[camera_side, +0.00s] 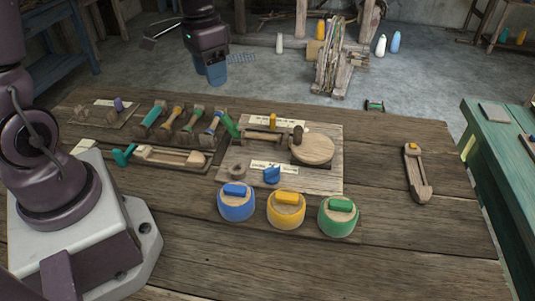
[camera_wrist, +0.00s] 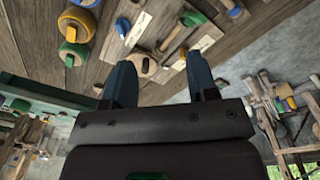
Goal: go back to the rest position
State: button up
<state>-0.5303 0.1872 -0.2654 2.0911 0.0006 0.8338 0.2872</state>
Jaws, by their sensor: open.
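My gripper (camera_side: 215,74) hangs high beyond the far edge of the wooden table (camera_side: 420,250), clear of everything on it. Its blue fingers point down in the side view. In the wrist view the two fingers (camera_wrist: 161,82) stand apart with nothing between them, so it is open and empty. The table and its tools lie well away from the fingertips.
Blue (camera_side: 236,205), yellow (camera_side: 286,211) and green (camera_side: 338,217) round pots stand near the table's front. Behind them is a board (camera_side: 322,180) with a wooden disc (camera_side: 312,149). A rack (camera_side: 205,160) holds several tools. A wooden shuttle (camera_side: 416,173) lies right.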

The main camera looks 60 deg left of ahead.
jog(key=s+d+r+t, duration=0.5)
jog(key=s+d+r, duration=0.3)
jog(key=s+r, duration=0.3)
jog(key=shift+s+d+r, duration=0.2)
jog(key=shift+s+d, duration=0.1)
jog(key=shift+s, duration=0.55)
